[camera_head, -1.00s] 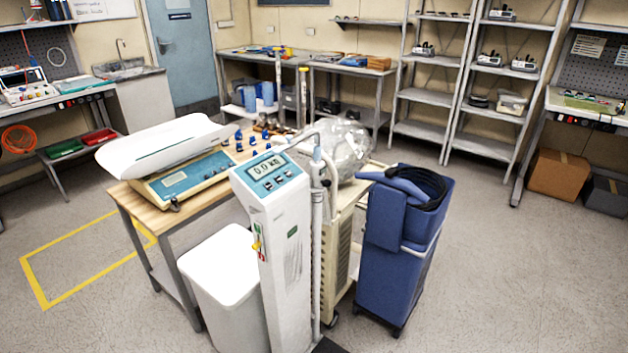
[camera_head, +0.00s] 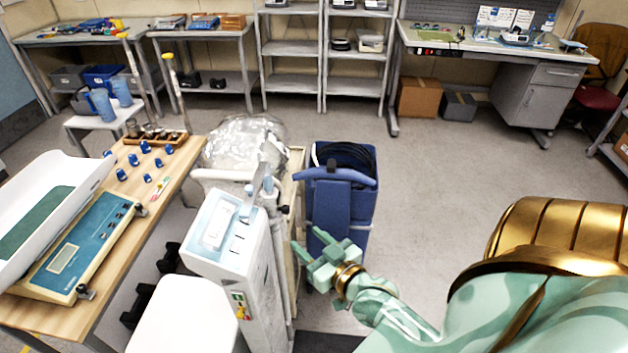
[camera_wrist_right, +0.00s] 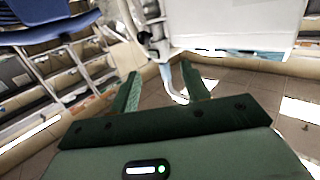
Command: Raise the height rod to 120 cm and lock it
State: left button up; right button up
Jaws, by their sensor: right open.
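The white column scale (camera_head: 232,245) stands upright at the centre of the head view, its display head tilted. The height rod (camera_head: 279,240) runs up along the column's right side, with grey-white fittings near its top. Its height markings are too small to read. My right gripper (camera_head: 308,243) is open and empty, just right of the rod and in front of the blue bin. In the right wrist view, its two green fingers (camera_wrist_right: 163,90) are spread apart. The white scale body (camera_wrist_right: 235,22) shows beyond them at upper right. My left gripper is out of view.
A blue wheeled bin (camera_head: 340,205) with a black hose stands close behind my right gripper. A wooden table (camera_head: 150,225) with a baby scale (camera_head: 75,250) is at left. A white bin (camera_head: 185,318) stands before the column. Open floor (camera_head: 440,165) lies to the right.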

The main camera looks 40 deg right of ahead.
aim_at(271, 189)
notch_tip(271, 189, up, 5)
jog(key=w+t, duration=0.1)
jog(key=w, duration=0.1)
pick_arm(q)
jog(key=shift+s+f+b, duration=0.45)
jog(key=shift+b, duration=0.15)
pick_arm(e)
jog(key=w, duration=0.5)
jog(key=w+d, duration=0.1)
jog(key=w, duration=0.8)
jog(key=shift+w+d+f, duration=0.1)
jog(key=shift+w+d, duration=0.2)
jog(key=shift+w, duration=0.1)
grip_shut()
